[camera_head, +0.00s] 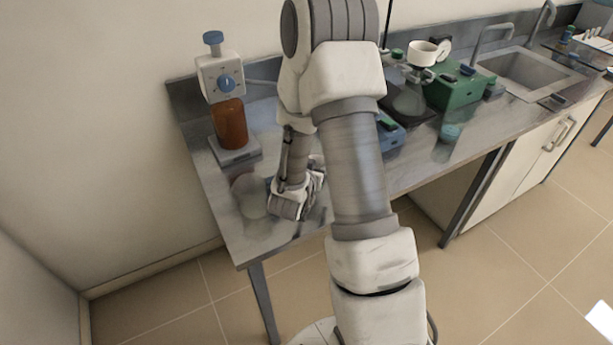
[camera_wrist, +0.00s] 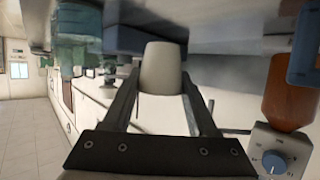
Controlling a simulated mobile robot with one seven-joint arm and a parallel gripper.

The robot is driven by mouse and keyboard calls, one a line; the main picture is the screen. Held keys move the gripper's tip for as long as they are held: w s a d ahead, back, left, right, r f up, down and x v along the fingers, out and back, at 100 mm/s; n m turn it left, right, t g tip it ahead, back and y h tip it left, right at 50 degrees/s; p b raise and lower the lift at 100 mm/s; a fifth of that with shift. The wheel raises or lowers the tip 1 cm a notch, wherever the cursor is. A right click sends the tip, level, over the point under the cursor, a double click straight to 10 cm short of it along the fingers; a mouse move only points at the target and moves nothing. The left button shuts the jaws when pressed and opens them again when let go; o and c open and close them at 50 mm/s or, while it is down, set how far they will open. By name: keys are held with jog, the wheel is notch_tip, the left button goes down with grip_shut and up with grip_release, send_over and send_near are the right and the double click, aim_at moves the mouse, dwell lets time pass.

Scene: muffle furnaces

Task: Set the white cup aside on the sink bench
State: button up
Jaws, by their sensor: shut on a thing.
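The white cup (camera_wrist: 162,68) is between the fingers of my gripper (camera_wrist: 163,100) in the wrist view, which looks upside down. My gripper is shut on it. The grey bench surface shows close behind the cup's narrow end, but I cannot tell whether they touch. In the head view my gripper (camera_head: 292,207) is low over the left end of the sink bench (camera_head: 262,228), partly hidden by my arm. I cannot make out the held cup for certain there.
A brown bottle (camera_head: 229,125) with a dispenser head stands at the back left; it also shows in the wrist view (camera_wrist: 287,95). A pale round thing (camera_head: 249,196) is left of my gripper. Green equipment (camera_head: 458,88) and a sink (camera_head: 530,72) lie to the right. The bench's front left corner is bare.

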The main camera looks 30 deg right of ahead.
jog(key=a+f, duration=0.1)
jog(key=w+a, duration=0.1)
jog(key=shift+w+a+f, duration=0.1)
jog(key=shift+a+f, duration=0.2)
jog(key=shift+f, duration=2.05)
jog(key=shift+f, duration=0.1)
jog(key=shift+f+b, duration=0.15)
jog(key=shift+b, duration=0.25)
jog(key=o, duration=1.1)
jog(key=shift+c, duration=0.2)
